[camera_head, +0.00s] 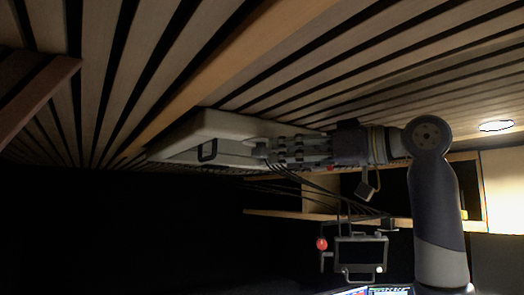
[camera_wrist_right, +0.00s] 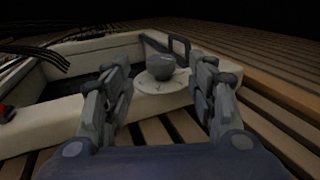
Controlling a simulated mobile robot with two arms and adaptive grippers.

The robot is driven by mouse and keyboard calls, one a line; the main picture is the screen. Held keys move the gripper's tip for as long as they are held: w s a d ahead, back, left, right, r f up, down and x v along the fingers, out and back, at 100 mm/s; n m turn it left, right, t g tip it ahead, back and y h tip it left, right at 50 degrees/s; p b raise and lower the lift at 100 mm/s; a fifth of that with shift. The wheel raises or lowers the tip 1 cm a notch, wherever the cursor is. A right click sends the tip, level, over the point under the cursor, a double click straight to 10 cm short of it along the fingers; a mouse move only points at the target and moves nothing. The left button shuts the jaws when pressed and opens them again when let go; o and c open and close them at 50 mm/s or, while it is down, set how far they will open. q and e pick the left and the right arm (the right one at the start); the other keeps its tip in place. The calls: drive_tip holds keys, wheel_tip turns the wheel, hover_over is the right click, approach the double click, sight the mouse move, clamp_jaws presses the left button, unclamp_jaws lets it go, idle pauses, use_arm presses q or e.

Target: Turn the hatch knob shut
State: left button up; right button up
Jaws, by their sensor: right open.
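The pale hatch frame (camera_head: 215,122) is set in the slatted ceiling, and its rim also shows in the right wrist view (camera_wrist_right: 60,115). The grey rounded hatch knob (camera_wrist_right: 160,69) sits on a round pale base plate on the rim. My right gripper (camera_head: 262,149) reaches in from the right, close to the hatch's right end. In the right wrist view its two fingers (camera_wrist_right: 163,75) are spread, with the knob showing in the gap between them. I see no finger touching the knob. In the head view the knob cannot be made out clearly. My left gripper is not in view.
A dark handle (camera_head: 207,150) is on the hatch. Wooden slats (camera_head: 330,90) run close around it. Dark cables (camera_head: 310,182) hang below my right gripper, above a small monitor (camera_head: 360,252) with a red ball (camera_head: 321,244). A round lamp (camera_head: 496,126) glows at the right.

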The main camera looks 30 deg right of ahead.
sight(262, 157)
drive_tip(key=p+x, duration=0.2)
drive_tip(key=x, duration=0.4)
drive_tip(key=shift+s+a+r, duration=0.1)
drive_tip(key=shift+r, duration=0.05)
drive_tip(key=shift+w+a, duration=0.15)
drive_tip(key=shift+w, duration=0.3)
drive_tip(key=c, duration=1.1)
